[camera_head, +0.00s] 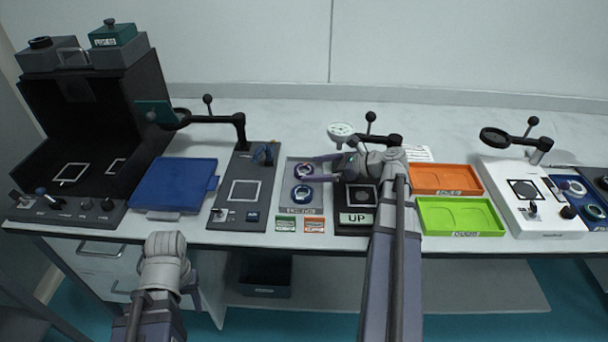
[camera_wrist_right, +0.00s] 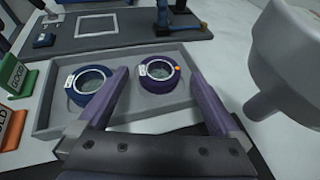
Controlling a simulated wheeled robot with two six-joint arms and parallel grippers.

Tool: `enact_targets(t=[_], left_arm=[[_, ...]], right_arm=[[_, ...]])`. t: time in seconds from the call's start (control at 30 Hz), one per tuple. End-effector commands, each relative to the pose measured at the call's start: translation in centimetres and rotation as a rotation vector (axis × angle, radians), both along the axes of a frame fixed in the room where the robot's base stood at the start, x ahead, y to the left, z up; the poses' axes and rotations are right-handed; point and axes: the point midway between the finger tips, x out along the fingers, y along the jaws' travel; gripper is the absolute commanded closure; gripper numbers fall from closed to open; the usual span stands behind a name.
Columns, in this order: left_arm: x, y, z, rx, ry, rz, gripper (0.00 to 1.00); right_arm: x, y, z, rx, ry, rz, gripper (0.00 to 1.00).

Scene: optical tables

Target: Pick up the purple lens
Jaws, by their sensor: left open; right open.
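The purple lens (camera_head: 303,170) is a dark purple ring in the back part of a small grey tray (camera_head: 285,177). In the right wrist view the purple lens (camera_wrist_right: 158,76) lies between the two finger ends, with an orange dot and a white label on its rim. My right gripper (camera_head: 318,168) is open, reaching over the tray from the right; its fingers (camera_wrist_right: 159,72) do not visibly clamp the ring. Whether they touch it I cannot tell. My left gripper (camera_head: 190,284) is in front of the table edge, away from the lens; its fingertips are largely hidden.
A blue-rimmed lens (camera_head: 302,194) sits in the same tray, close to the purple one. An "UP" device (camera_head: 357,218) stands right of the tray, partly under my right arm. A dark board (camera_head: 237,217) lies left. Green (camera_head: 463,229) and orange (camera_head: 446,190) trays lie further right.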

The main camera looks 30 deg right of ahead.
Motion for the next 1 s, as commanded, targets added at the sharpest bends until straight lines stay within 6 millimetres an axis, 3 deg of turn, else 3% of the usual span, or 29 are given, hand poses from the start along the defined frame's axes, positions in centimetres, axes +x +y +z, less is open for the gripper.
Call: enact_targets(t=[0.13, 0.37, 1.0], left_arm=[[0.0, 0.0, -1.1, 0.000, 0.000, 0.000, 0.50], [0.0, 0.0, -1.0, 0.000, 0.000, 0.000, 0.50], [0.0, 0.0, -1.0, 0.000, 0.000, 0.000, 0.50]], right_arm=[[1.5, 1.3, -1.1, 0.001, 0.000, 0.002, 0.00], [1.8, 1.4, -1.0, 0.000, 0.000, -0.001, 0.00], [1.7, 1.4, -1.0, 0.000, 0.000, -0.001, 0.70]])
